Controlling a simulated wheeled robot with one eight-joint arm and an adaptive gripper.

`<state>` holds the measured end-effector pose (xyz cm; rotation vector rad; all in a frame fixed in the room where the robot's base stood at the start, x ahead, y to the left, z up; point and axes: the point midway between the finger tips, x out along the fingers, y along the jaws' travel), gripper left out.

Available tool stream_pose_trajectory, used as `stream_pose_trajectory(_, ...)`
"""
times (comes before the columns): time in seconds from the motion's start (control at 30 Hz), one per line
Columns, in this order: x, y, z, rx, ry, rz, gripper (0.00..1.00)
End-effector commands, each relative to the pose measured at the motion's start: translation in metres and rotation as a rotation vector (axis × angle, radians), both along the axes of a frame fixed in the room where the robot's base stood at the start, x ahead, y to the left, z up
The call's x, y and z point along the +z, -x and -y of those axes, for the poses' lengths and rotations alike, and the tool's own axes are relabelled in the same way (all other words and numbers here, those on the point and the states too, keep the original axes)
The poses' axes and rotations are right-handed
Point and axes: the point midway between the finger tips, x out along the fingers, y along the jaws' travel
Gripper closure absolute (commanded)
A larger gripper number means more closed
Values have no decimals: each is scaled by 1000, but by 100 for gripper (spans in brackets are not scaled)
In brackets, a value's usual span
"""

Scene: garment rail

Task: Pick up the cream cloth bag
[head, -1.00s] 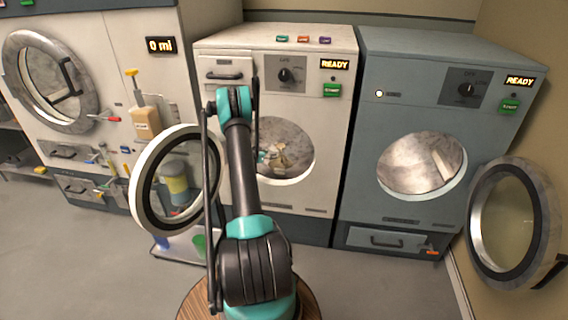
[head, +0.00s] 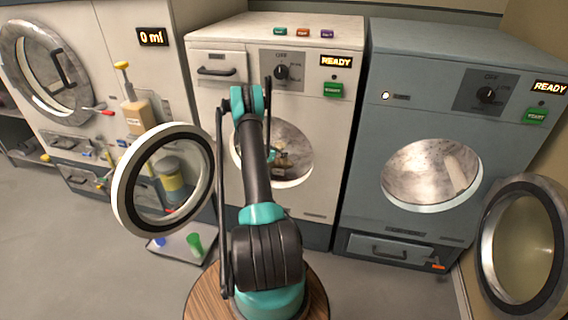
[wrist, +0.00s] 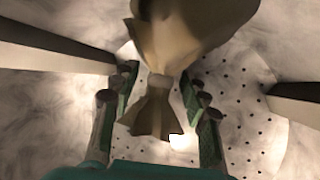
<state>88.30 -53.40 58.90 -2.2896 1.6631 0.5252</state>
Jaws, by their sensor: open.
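The cream cloth bag (wrist: 190,30) shows in the wrist view at the top centre, with a gathered neck and a flared, frilled end (wrist: 152,118) pointing down the picture. My gripper (wrist: 162,88) is open, with its green and dark fingers on either side of the bag's neck and a gap to each side. In the head view my arm reaches into the round opening of the cream middle machine (head: 300,170). The gripper and bag are too small and covered there to tell apart.
Inside the drum is a pale perforated back wall (wrist: 245,120), with dark drum paddles (wrist: 45,48) on both sides. The middle machine's round door (head: 128,200) hangs open at left. A grey-blue machine (head: 400,110) with an open door (head: 490,250) stands at right.

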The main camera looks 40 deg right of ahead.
Motion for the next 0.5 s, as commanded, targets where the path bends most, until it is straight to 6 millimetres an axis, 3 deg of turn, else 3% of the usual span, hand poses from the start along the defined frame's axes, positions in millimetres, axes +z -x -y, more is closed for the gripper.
stream_pose_trajectory(0.27,-2,0,-1,0,0,0,56)
stream_pose_trajectory(0.5,-2,0,-1,0,0,0,86)
